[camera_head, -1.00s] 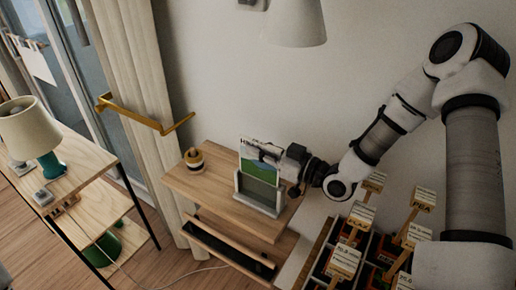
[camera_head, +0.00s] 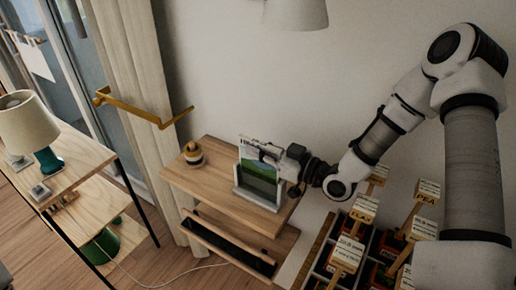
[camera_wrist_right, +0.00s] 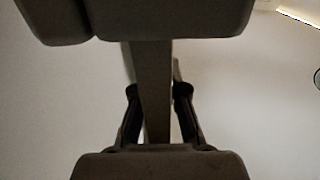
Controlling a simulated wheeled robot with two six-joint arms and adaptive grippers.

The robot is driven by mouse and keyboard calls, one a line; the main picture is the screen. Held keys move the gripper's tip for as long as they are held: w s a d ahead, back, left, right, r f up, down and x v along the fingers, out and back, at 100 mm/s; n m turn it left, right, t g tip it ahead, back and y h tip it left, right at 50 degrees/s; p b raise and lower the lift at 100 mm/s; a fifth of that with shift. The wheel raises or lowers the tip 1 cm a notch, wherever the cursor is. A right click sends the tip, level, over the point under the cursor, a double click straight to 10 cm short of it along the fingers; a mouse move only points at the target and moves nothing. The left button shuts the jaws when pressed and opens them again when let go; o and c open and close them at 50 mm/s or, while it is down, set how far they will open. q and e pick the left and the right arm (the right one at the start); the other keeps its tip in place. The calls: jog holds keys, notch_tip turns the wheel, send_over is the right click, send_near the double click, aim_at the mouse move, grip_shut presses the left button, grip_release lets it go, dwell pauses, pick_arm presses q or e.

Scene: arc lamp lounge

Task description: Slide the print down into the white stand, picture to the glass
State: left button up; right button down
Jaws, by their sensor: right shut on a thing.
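The print (camera_head: 256,151) is a thin upright sheet with a white top and a green landscape picture that faces my head camera. Its lower part is behind the glass front of the white stand (camera_head: 262,203), which stands on a wooden shelf unit. My right gripper (camera_head: 287,162) is shut on the print's right edge, above the stand. The wrist view shows the print edge-on (camera_wrist_right: 152,90) as a narrow grey-brown strip between the fingers. Whether the print's bottom edge touches the stand's base I cannot tell. My left gripper is not in view.
A small striped round pot (camera_head: 194,155) stands on the shelf top (camera_head: 215,183), left of the stand. A tray of labelled wooden markers (camera_head: 347,252) lies at right below my arm. A brass wall arm (camera_head: 140,112) and a table lamp (camera_head: 27,122) are at left.

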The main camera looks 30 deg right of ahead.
aim_at(240, 155)
jog(key=shift+f+b, duration=2.05)
jog(key=shift+f, duration=0.35)
jog(key=c, duration=1.1)
grip_release()
jog(key=shift+c, duration=0.2)
jog(key=shift+r, duration=0.15)
